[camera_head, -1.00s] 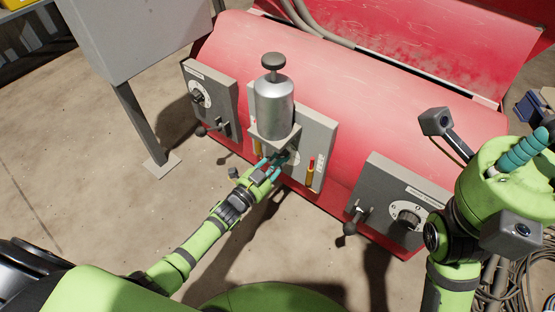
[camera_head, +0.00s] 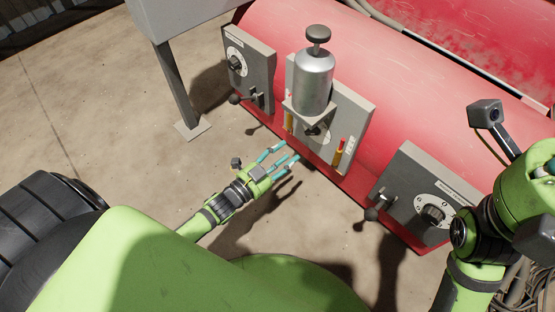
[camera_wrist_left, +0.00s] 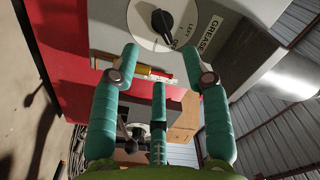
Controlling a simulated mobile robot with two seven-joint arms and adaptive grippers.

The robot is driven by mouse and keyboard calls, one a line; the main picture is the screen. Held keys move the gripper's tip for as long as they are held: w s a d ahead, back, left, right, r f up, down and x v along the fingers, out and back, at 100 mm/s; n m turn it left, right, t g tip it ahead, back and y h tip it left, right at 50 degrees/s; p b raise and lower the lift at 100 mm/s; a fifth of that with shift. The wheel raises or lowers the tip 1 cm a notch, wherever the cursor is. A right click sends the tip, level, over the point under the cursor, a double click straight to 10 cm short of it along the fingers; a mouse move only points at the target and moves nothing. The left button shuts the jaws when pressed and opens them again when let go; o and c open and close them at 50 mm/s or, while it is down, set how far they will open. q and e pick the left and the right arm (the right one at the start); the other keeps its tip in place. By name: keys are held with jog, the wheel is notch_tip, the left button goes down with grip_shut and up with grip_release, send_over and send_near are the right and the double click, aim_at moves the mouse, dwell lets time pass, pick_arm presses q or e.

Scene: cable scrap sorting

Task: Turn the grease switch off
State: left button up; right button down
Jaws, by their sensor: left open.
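The grease switch is a black knob (camera_wrist_left: 162,22) on a round white dial beside a "GREASE" label (camera_wrist_left: 208,35) in the left wrist view. Some dial lettering is too small to read surely. In the head view the knob (camera_head: 315,131) sits in shadow below the silver grease canister (camera_head: 313,82) on the middle grey panel (camera_head: 355,112). My left gripper (camera_head: 284,157) is open and empty, in front of and below the panel, apart from the knob. Its teal fingers (camera_wrist_left: 160,60) spread below the dial in the wrist view. My right gripper (camera_head: 544,171) shows only partly at the right edge.
Red and yellow indicators (camera_head: 339,151) flank the switch. A left panel (camera_head: 247,68) and a right panel (camera_head: 423,200) carry knobs and ball-ended levers. They stand on a red machine body (camera_head: 400,85). A grey cabinet leg (camera_head: 174,85) stands at left. The floor in front is open.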

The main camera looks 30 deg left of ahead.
pick_arm(q)
jog(key=v, duration=0.2)
jog(key=shift+s, duration=0.25)
dwell(0.3)
